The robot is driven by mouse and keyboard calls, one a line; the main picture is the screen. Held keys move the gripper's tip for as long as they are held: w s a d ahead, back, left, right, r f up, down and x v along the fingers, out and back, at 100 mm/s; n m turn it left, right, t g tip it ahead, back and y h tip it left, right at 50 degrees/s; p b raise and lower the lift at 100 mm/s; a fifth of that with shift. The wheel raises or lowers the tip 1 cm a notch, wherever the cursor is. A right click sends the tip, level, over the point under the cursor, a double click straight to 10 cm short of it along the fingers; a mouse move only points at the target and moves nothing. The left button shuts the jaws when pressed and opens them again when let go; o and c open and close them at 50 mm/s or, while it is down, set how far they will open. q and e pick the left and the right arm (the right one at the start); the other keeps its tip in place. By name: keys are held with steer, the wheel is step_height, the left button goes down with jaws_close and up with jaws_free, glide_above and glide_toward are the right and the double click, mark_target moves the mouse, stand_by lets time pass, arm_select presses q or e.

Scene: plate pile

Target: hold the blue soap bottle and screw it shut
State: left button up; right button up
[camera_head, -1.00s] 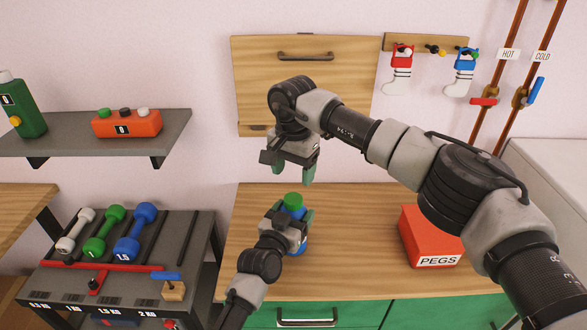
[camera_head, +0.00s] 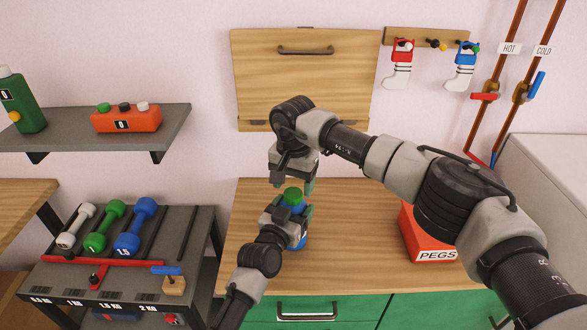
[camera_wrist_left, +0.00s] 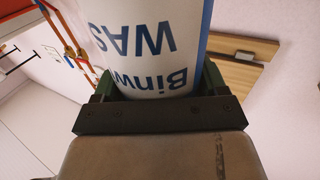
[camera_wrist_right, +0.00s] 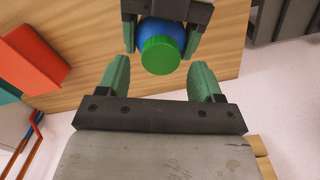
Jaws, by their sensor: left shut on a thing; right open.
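The blue soap bottle (camera_head: 301,239) with a green cap (camera_head: 292,195) stands upright on the wooden counter (camera_head: 350,262). My left gripper (camera_head: 285,214) is shut on its body; in the left wrist view the bottle's white label with blue letters (camera_wrist_left: 150,50) fills the space between the fingers. My right gripper (camera_head: 294,185) is open and points down just above the cap. In the right wrist view the green cap (camera_wrist_right: 161,55) and blue shoulder (camera_wrist_right: 161,32) lie beyond the open fingertips (camera_wrist_right: 160,75), not between them.
A red-orange PEGS box (camera_head: 425,238) stands on the counter to the right. A dumbbell rack (camera_head: 185,235) is to the left. A grey shelf (camera_head: 160,133) and a wooden wall panel (camera_head: 305,85) are behind. The counter between bottle and box is clear.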

steer(key=shift+f, duration=1.4)
steer(key=shift+c, duration=0.2)
